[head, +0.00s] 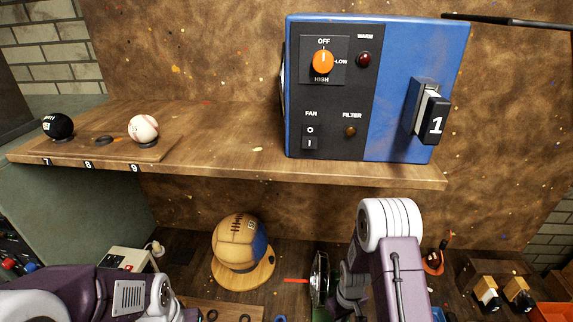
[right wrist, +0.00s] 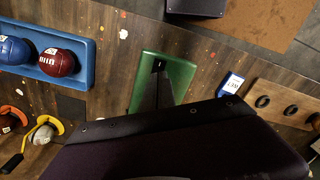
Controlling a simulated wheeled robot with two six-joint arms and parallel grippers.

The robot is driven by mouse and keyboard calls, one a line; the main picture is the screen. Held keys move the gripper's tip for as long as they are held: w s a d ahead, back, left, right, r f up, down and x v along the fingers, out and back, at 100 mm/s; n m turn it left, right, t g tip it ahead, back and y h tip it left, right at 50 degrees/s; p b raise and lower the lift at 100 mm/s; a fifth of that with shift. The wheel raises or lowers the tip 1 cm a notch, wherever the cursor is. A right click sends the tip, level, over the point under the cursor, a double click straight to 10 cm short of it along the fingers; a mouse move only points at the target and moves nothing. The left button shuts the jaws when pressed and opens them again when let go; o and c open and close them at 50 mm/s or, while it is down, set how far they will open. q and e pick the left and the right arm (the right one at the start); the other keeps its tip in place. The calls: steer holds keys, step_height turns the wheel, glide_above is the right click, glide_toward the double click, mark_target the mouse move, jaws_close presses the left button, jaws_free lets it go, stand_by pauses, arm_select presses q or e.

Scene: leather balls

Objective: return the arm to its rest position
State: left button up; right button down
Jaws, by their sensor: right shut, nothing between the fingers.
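My right arm (head: 395,260) rises at the lower middle of the head view, bent at a pale ringed joint; its gripper cannot be made out there. In the right wrist view a broad dark purple body with a black edge, my right gripper (right wrist: 170,125), fills the bottom. It is shut with nothing seen held. My left arm (head: 100,295) lies along the lower left edge of the head view; its gripper is outside the picture.
A shelf (head: 215,165) holds a blue control box (head: 375,90), a black ball (head: 57,126) and a white baseball (head: 143,128). Below, a tan and blue ball (head: 238,242) sits on a round wooden base. The wrist view shows a green stand (right wrist: 178,72) and a blue tray (right wrist: 84,68) with balls.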

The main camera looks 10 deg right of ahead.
steer(key=s+a+r+m+t+b, duration=0.1)
steer(key=s+a+r+m+b, duration=0.2)
steer(key=s+b, duration=0.5)
steer(key=a+r+b, duration=0.1)
steer(key=b, duration=0.3)
steer(key=shift+s+a+r, duration=0.25)
steer(key=shift+a+r, duration=0.15)
